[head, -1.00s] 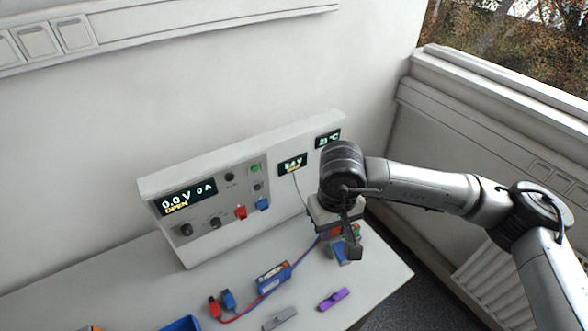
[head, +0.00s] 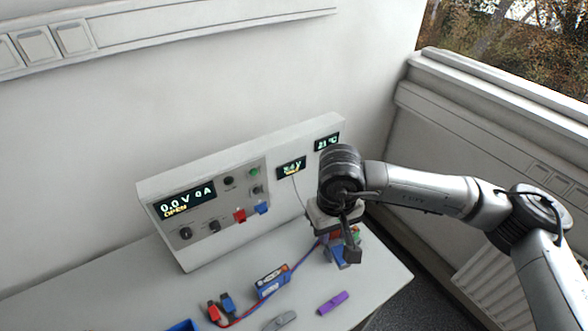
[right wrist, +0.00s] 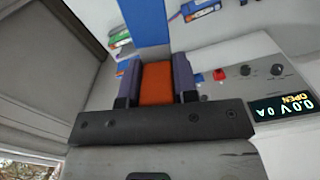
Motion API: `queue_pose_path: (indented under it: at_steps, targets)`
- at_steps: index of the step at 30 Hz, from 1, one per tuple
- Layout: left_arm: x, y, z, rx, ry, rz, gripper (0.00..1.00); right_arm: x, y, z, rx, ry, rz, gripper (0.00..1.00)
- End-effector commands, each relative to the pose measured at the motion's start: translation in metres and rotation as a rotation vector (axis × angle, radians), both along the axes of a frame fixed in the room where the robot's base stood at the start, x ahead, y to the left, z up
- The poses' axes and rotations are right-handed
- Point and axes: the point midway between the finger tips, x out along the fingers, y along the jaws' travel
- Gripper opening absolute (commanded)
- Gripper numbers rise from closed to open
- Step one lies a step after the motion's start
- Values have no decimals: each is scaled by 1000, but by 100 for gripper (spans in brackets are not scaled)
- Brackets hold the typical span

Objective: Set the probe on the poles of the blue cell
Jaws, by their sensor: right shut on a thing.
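My right gripper (head: 340,240) is at the right end of the bench, pointing down. In the right wrist view its fingers (right wrist: 157,84) are shut on an orange block (right wrist: 157,80), which I take to be the probe. A broad blue piece (right wrist: 144,22) extends beyond the block; I cannot tell whether it is the blue cell or part of the probe. In the head view blue (head: 347,257) shows under the gripper, with small red and green parts beside it. The contact with any poles is hidden. My left gripper is not in view.
The cycler panel (head: 228,190) stands behind, with a small voltage display (head: 291,168) and a thin lead. A blue pack (head: 271,280) with red and blue plugs, a purple piece (head: 333,302) and a grey piece (head: 280,320) lie in front. A window sill is at right.

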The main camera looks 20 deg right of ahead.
Motion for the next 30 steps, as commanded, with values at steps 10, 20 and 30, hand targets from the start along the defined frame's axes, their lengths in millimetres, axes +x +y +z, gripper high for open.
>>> queue_pose_path:
  at_steps: [10, 20, 30]
  targets:
    - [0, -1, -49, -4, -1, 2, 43, -5, 19, -58, 1, 0, 39, 0]
    - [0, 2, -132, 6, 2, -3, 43, 2, 89, -156, 1, -1, 111, 0]
    - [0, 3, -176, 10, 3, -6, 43, 55, 137, -222, 1, -1, -212, 0]
